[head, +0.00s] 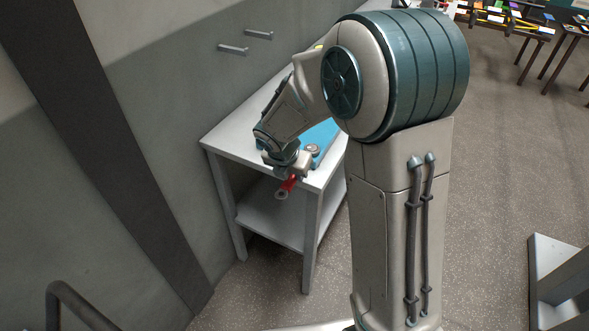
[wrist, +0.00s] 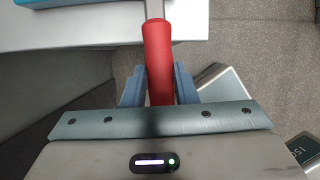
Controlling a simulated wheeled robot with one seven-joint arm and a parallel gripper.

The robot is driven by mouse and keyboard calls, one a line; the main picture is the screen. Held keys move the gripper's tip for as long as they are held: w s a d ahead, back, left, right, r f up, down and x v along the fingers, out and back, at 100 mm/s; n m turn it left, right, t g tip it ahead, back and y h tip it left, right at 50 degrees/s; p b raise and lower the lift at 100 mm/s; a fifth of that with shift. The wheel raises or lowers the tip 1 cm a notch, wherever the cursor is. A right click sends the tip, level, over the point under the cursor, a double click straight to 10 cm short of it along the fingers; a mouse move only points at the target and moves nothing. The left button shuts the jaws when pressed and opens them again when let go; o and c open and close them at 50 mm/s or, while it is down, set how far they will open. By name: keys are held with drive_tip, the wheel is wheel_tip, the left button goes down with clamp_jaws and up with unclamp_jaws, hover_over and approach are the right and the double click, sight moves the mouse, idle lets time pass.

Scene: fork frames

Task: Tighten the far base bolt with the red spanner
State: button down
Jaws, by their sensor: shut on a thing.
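My gripper (wrist: 158,88) is shut on the red handle of the spanner (wrist: 158,50), with a blue-grey finger on each side of it. In the wrist view the metal shank runs up out of the top edge, so the spanner's head is out of view. In the head view the red spanner (head: 288,184) shows under my gripper (head: 285,172), at the front edge of the white table (head: 232,139). A blue base (head: 325,132) lies on the table, with a round grey bolt-like part (head: 312,150) at its near end. My arm hides much of the base, and I cannot make out the far bolt.
The white table has a lower shelf (head: 270,222). A grey wall with two handles (head: 246,42) stands behind it at the left. A dark rail (head: 75,305) is at the lower left. Tables with colourful items (head: 505,20) stand at the far right, with open floor between.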

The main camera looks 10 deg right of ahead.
drive_tip(key=c, duration=1.9)
unclamp_jaws()
drive_tip(key=shift+c, duration=0.2)
clamp_jaws()
drive_tip(key=shift+w+a+m+h, duration=0.3)
drive_tip(key=shift+w+a+m, duration=0.5)
drive_tip(key=shift+a+m, duration=0.2)
drive_tip(key=shift+w+a+r+m+g, duration=0.1)
drive_tip(key=shift+w+a+m+g, duration=0.4)
drive_tip(key=shift+m, duration=0.2)
drive_tip(key=shift+w+a+m+g+h+p, duration=0.2)
drive_tip(key=shift+w+a+m+p, duration=0.25)
drive_tip(key=shift+w+m, duration=0.45)
drive_tip(key=shift+w+a+m+g+h+p, duration=0.25)
drive_tip(key=shift+w+a+m, duration=0.3)
drive_tip(key=shift+w+m, duration=0.3)
drive_tip(key=shift+s+d+n+t, duration=0.25)
drive_tip(key=shift+s+d+n, duration=0.15)
drive_tip(key=shift+s+n, duration=0.35)
drive_tip(key=shift+c, duration=1)
unclamp_jaws()
